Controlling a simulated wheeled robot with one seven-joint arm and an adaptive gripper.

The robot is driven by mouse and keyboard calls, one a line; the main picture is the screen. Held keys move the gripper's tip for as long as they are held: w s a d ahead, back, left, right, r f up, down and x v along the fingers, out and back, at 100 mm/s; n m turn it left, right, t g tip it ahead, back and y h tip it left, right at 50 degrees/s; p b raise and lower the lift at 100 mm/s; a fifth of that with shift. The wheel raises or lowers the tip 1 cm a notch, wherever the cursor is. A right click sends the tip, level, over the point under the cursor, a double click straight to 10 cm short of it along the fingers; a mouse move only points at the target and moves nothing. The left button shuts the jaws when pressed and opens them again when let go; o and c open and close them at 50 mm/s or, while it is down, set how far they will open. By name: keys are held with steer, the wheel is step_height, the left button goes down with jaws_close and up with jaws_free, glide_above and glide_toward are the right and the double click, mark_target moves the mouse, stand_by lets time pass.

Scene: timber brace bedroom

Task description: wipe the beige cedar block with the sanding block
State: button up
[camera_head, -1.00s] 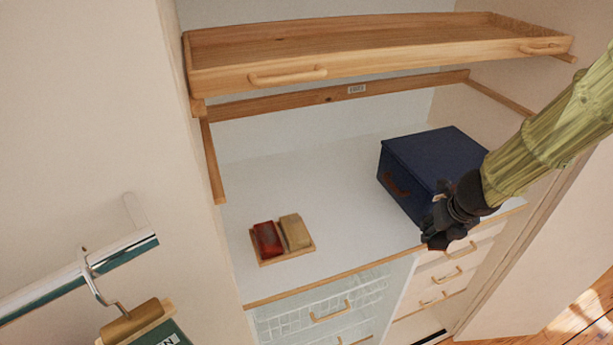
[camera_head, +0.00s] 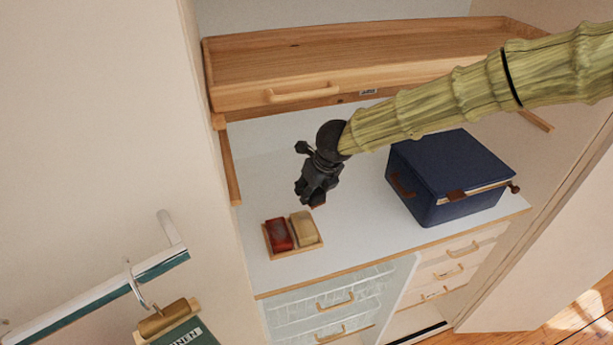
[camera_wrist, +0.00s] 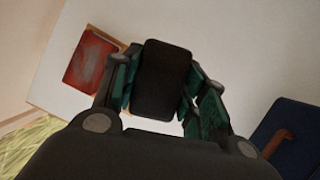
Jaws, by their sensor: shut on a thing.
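My gripper (camera_head: 313,196) is shut on a dark block (camera_wrist: 162,78), which I take to be the sanding block. It is held above the white shelf, just behind and to the right of a small wooden tray (camera_head: 294,249). The beige cedar block (camera_head: 303,229) lies in the right half of that tray, beside a red block (camera_head: 278,235). In the wrist view, the red block (camera_wrist: 89,59) shows at the left; the beige block is not visible there, apparently hidden by my gripper and the held block.
A dark blue box (camera_head: 450,165) with brown handles stands on the shelf to the right. A pulled-out wooden drawer (camera_head: 300,92) overhangs the shelf. Drawers (camera_head: 330,300) lie below the front edge. A rail with a hanger (camera_head: 140,285) is at the lower left. The shelf (camera_head: 365,225) between tray and box is clear.

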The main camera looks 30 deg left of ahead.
steer(key=s+a+r+n, duration=0.2)
steer(key=a, duration=0.1)
steer(key=b, duration=0.3)
glide_above(299, 218)
steer(key=w+a, duration=0.2)
steer(key=shift+g, duration=0.3)
steer(key=shift+w+d+f, duration=0.1)
steer(key=shift+f, duration=1.35)
steer(key=shift+w+d+f, duration=0.1)
steer(key=shift+f, duration=1.3)
steer(key=shift+f, duration=1)
steer(key=shift+s+d+r+b, duration=0.15)
steer(key=shift+s+d+b, duration=0.3)
steer(key=shift+s+d, duration=1)
steer(key=shift+w, duration=0.1)
